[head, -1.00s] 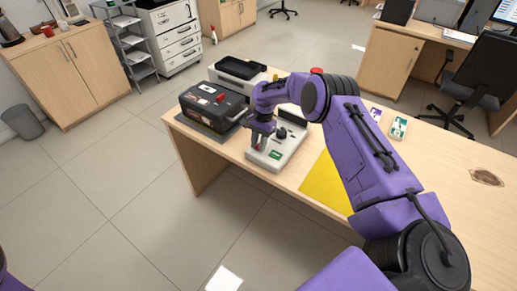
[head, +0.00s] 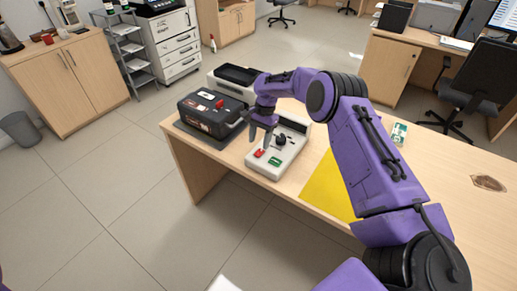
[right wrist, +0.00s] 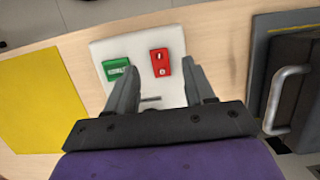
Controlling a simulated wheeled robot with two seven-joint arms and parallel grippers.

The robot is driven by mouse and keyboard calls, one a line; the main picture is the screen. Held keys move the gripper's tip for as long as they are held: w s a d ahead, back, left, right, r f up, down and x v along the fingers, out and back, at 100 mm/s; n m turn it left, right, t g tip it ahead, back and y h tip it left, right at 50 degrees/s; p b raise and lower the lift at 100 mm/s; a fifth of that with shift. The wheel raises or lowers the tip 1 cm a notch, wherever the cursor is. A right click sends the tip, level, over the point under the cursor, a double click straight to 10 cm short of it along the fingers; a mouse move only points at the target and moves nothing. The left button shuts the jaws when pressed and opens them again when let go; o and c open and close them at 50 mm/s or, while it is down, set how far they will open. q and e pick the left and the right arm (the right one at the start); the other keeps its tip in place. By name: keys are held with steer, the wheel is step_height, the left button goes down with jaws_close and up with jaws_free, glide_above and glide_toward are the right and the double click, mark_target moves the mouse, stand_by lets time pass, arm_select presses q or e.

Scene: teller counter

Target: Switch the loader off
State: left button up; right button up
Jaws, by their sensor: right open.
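The loader's control box is a pale grey-white unit (head: 292,154) on the wooden counter. It has a red switch (head: 259,153), a green switch (head: 274,162) and a black knob (head: 280,141). In the right wrist view the red switch (right wrist: 160,62) and the green switch (right wrist: 117,70) lie side by side on the white top. My right gripper (head: 265,136) is open and empty above the box, close to the red switch. In the right wrist view its fingers (right wrist: 159,78) are spread, with the red switch showing between their tips. My left gripper is out of view.
A black case with a handle (head: 208,116) sits on a dark mat left of the box; its handle (right wrist: 287,95) shows in the right wrist view. A dark-topped grey unit (head: 237,78) stands behind. A yellow sheet (head: 326,190) lies right of the box. The counter's right side is mostly clear.

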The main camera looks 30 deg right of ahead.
steer(key=v, duration=0.6)
steer(key=shift+r+b, duration=0.2)
steer(key=shift+b, duration=0.1)
